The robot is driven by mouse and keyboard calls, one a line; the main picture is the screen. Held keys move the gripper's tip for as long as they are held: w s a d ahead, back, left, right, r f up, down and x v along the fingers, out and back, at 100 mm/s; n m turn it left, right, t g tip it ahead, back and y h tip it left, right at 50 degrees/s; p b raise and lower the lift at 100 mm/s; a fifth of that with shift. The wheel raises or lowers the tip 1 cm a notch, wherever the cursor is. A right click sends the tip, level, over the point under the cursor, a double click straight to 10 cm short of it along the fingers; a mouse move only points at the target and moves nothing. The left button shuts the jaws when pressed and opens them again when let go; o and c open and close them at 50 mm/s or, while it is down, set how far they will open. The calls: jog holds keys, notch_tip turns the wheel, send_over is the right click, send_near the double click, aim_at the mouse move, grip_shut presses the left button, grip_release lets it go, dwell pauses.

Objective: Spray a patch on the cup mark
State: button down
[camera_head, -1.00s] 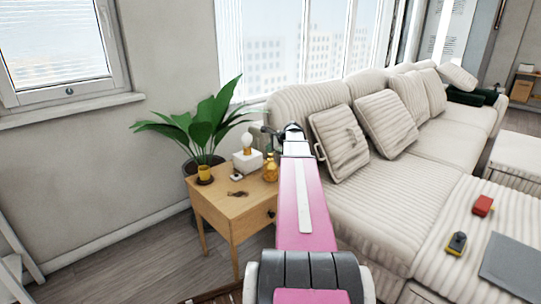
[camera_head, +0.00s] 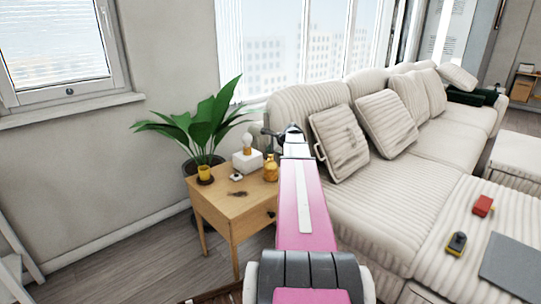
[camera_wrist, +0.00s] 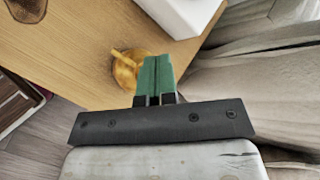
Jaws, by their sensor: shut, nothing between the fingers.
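A dark, irregular mark (camera_head: 238,194) lies on top of the wooden side table (camera_head: 240,213). In the wrist view a dark round mark (camera_wrist: 27,9) shows at the upper left, cut by the frame edge. An amber bottle (camera_head: 271,169) stands at the table's right edge. It also shows in the wrist view (camera_wrist: 124,70), partly behind the green fingertips. My gripper (camera_wrist: 155,76) is shut and empty, its fingers together. In the head view my gripper (camera_head: 291,131) is small at the end of my pink arm, right of the bottle and mark.
The cream sofa (camera_head: 390,180) closes off the right.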

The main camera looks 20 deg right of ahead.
dwell(0.4)
jog(key=shift+r, duration=0.45)
jog(key=shift+r, duration=3)
jog(key=shift+r, duration=0.1)
dwell(0.4)
jog(key=shift+f, duration=3.1)
jog(key=shift+f, duration=0.2)
